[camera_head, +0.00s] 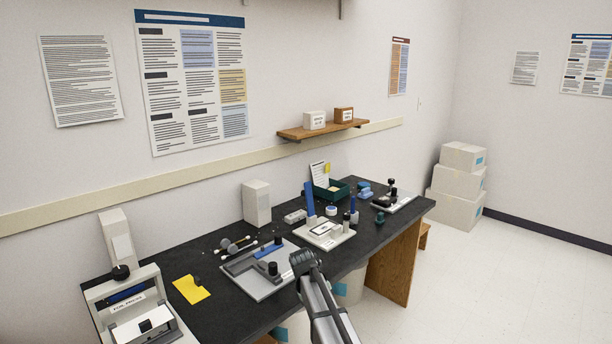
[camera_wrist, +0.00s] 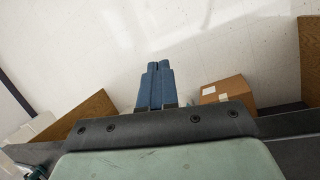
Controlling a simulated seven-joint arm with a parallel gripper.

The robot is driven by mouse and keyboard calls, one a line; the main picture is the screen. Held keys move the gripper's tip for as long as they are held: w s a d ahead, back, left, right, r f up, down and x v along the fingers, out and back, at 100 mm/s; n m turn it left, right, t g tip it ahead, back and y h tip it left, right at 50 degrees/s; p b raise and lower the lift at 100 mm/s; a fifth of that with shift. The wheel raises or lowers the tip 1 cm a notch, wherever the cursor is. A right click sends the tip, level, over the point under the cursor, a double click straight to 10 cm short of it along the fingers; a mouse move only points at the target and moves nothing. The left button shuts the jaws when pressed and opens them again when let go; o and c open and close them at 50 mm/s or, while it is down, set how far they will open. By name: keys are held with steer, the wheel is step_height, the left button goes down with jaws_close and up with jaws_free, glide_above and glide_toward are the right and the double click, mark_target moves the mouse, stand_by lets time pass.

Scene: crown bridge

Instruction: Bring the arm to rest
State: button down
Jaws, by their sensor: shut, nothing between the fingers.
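My gripper (camera_wrist: 158,66) shows in the wrist view as two blue fingers side by side, their tips together, with nothing between them. Behind the tips is pale floor (camera_wrist: 150,28). In the head view my arm reaches up from the bottom, right of centre, with its dark end in front of the black table's (camera_head: 232,316) front edge. The fingers cannot be made out there.
A grey tray (camera_head: 262,286) with tools lies on the table left of my arm. A white press (camera_head: 135,310) and a yellow sheet (camera_head: 191,289) are further left. A white fixture (camera_head: 318,240) stands behind. A cardboard box (camera_wrist: 228,91) shows beside the fingers in the wrist view.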

steer(key=s+d+f+m+g, duration=0.1)
steer(key=s+d+f, duration=0.2)
steer(key=s+f, duration=0.45)
steer(key=s+d+f+g+y, duration=0.1)
steer(key=s+d+f, duration=0.2)
steer(key=s+f, duration=0.5)
steer(key=s+d+f+m+g, duration=0.1)
steer(key=s+d+f, duration=0.4)
steer(key=f, duration=0.5)
steer(key=s+f+m+g+y, duration=0.1)
steer(key=s+f, duration=0.2)
steer(key=s, duration=0.7)
steer(key=s+f+m+g+y, duration=0.1)
steer(key=s+f, duration=0.3)
steer(key=s, duration=0.6)
steer(key=s+f+m+g, duration=0.1)
steer(key=s+f, duration=0.2)
steer(key=s, duration=0.7)
steer(key=shift+s+d+f+m+y, duration=0.2)
steer(key=shift+s+d+m+y, duration=0.05)
steer(key=shift+s+m+y, duration=0.15)
